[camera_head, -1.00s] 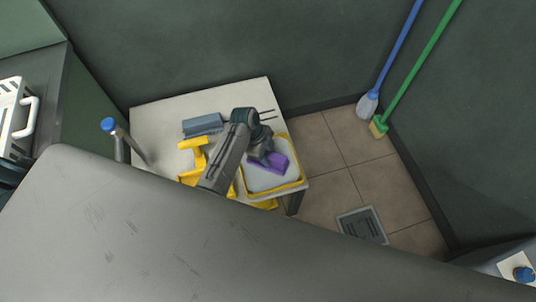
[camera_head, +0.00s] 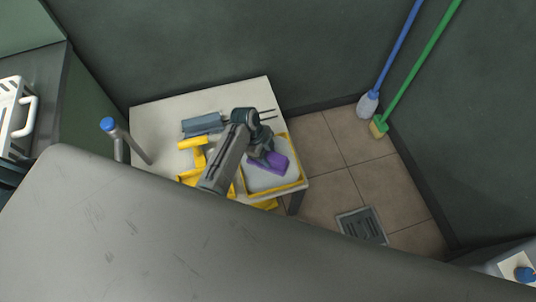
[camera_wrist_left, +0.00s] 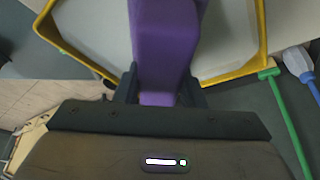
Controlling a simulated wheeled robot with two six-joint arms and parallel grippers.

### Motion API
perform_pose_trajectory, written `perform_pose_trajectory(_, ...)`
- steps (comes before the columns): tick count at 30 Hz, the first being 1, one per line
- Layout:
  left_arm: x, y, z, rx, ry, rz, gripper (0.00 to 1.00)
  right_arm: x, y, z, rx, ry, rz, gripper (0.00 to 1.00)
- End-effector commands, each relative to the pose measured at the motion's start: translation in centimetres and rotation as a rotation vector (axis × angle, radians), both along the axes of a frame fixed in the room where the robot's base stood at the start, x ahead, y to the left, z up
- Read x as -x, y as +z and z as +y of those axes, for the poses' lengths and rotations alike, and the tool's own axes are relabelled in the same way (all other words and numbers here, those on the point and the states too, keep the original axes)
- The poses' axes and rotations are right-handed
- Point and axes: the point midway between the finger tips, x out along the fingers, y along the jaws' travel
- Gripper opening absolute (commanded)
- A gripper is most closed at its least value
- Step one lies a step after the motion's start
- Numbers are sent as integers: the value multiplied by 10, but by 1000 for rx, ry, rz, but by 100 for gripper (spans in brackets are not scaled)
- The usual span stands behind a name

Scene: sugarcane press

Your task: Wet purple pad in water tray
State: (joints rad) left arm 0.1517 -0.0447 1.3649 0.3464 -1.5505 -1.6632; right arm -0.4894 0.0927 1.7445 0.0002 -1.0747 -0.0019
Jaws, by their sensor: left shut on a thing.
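The purple pad (camera_head: 272,163) is over the water tray, a yellow-rimmed tray (camera_head: 298,160) with a pale inside on the white table. My left gripper (camera_head: 264,157) is shut on the pad, and its arm reaches across from the left. In the left wrist view the purple pad (camera_wrist_left: 165,45) sits between the two dark fingers (camera_wrist_left: 160,88). The yellow tray rim (camera_wrist_left: 262,30) runs around it there. I cannot tell whether the pad touches the water or the tray floor. My right gripper is not in view.
The white table (camera_head: 155,122) also holds a blue-grey brush-like object (camera_head: 203,124) and a yellow object (camera_head: 193,157). A large grey surface (camera_head: 150,235) fills the foreground. A blue mop (camera_head: 368,104) and a green broom (camera_head: 379,126) lean at the right wall. A floor drain (camera_head: 362,226) lies right of the table.

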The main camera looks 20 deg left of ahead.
Motion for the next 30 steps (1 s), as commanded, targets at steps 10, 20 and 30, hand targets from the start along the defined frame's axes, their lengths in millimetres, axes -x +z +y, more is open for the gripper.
perform_pose_trajectory(10, 0, -4, 0, 0, 0, 0, 18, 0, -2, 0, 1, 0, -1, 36)
perform_pose_trajectory(20, 0, -8, 0, 0, 0, -1, 18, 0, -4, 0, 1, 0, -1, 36)
perform_pose_trajectory(30, 0, -9, 0, 0, 0, -1, 18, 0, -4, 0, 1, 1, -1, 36)
